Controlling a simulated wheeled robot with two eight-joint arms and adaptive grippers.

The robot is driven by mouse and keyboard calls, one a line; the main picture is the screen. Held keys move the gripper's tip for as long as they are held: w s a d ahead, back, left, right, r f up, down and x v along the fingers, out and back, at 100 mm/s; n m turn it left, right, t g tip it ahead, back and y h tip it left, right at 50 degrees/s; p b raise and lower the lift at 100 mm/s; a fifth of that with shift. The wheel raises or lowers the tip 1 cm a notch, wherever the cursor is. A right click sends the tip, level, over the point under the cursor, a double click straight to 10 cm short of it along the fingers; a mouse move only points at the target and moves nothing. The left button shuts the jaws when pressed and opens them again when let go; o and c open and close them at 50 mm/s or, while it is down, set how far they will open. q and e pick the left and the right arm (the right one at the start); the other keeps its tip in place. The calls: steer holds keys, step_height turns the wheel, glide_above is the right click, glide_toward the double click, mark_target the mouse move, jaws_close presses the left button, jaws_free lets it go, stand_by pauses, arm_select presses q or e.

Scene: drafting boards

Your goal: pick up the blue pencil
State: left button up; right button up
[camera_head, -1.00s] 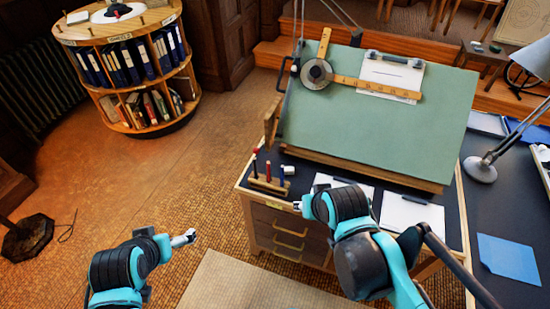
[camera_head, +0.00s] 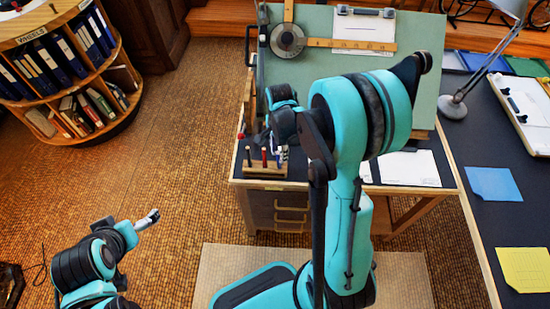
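The blue pencil (camera_head: 278,157) stands upright at the right end of a small wooden holder (camera_head: 266,172), at the near left corner of the desk top. Other pencils, including a red one (camera_head: 264,156), stand to its left in the holder. My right gripper (camera_head: 259,139) hangs just above and behind the holder, close to the pencil tops. Its fingers are small and dark, so I cannot tell whether they are open or touch a pencil. My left gripper (camera_head: 148,219) is over the floor at the lower left, away from the desk; its finger gap cannot be made out.
The tilted green drafting board (camera_head: 430,85) rises behind the holder, with a wooden rule (camera_head: 345,45) on it. White paper (camera_head: 410,170) lies right of my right arm. A desk with a lamp (camera_head: 453,106) and a blue sheet (camera_head: 494,184) is at the right. A round bookshelf (camera_head: 50,22) stands left.

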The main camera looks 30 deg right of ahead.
step_height(320, 180, down, 2)
steer(key=shift+f+b, duration=0.1)
steer(key=shift+b, duration=0.25)
steer(key=f, duration=0.1)
steer(key=f+b, duration=0.1)
steer(key=f, duration=0.1)
steer(key=f+b, duration=0.1)
steer(key=shift+d+f, duration=0.3)
steer(key=shift+f, duration=0.1)
steer(key=shift+r, duration=0.1)
steer(key=c, duration=0.8)
